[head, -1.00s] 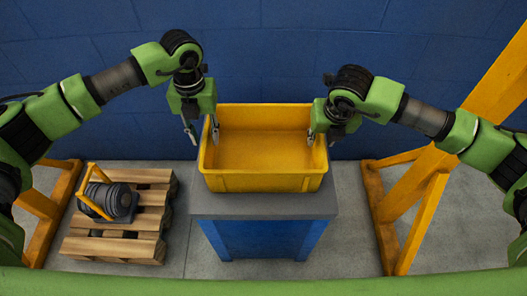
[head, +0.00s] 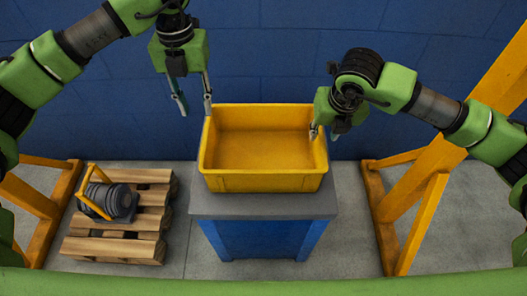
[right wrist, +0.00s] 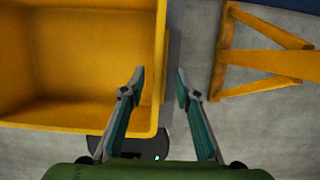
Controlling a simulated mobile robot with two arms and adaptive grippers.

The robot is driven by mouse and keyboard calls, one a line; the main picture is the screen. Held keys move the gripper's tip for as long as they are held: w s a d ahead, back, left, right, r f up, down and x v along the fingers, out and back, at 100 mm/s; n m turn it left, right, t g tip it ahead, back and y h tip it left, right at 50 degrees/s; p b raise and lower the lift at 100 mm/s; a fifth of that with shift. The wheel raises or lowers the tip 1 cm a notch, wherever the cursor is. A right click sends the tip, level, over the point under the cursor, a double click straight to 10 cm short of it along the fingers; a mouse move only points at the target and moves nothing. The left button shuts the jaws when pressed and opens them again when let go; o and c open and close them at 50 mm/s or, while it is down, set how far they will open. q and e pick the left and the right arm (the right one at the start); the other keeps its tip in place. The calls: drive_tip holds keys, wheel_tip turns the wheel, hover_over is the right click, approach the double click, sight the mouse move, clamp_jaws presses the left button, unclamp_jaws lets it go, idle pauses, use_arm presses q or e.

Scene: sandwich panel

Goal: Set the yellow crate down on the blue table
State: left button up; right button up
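The yellow crate (head: 264,183) is empty and sits upright on the grey top of the blue table (head: 262,240). My left gripper (head: 195,110) is open and empty, above and beyond the crate's far left corner, clear of it. My right gripper (head: 324,136) is at the crate's right wall. In the right wrist view my right gripper (right wrist: 159,78) has its fingers apart on either side of the wall of the crate (right wrist: 90,50), with gaps showing. The crate hides most of the tabletop.
A wooden pallet (head: 115,248) with a dark motor-like part (head: 118,202) in a yellow frame lies on the floor at the left. Orange stands (head: 408,215) are on both sides. A blue wall (head: 265,60) closes the back.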

drive_tip(key=v, duration=0.7)
drive_tip(key=shift+r, duration=0.3)
drive_tip(key=shift+s, duration=0.15)
